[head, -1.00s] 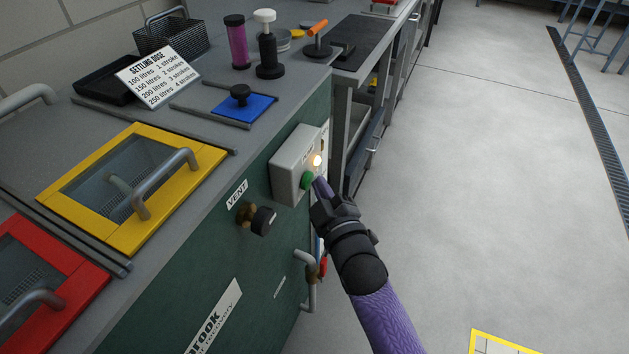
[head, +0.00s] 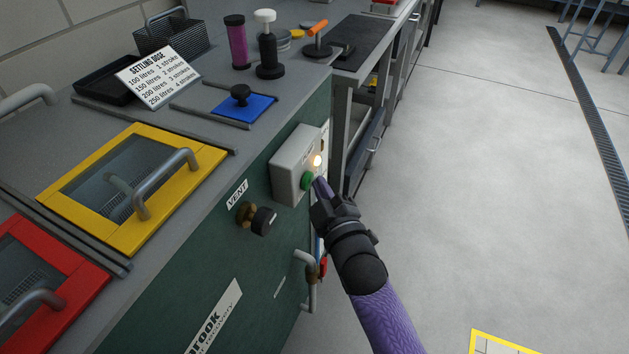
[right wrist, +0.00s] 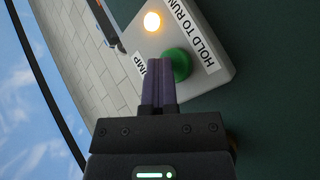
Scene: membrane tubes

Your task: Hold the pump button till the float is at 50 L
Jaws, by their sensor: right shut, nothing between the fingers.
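The green pump button (head: 307,181) is on a grey control box (head: 290,172) on the front of the green cabinet. It also shows in the right wrist view (right wrist: 178,64), between labels reading "HOLD TO RUN" and, partly hidden, "PUMP". A lamp (head: 317,161) above it glows warm white. My right gripper (head: 320,186) is shut and empty, with its purple fingertips at the button. I cannot tell how far the button is pressed in. The float and its 50 L mark cannot be made out. My left gripper is not in view.
A vent knob (head: 262,220) sticks out of the cabinet left of my right arm. A pipe with a red handle (head: 323,267) is below the box. Yellow (head: 120,247) and red (head: 83,294) framed lids lie on top. Open floor is to the right.

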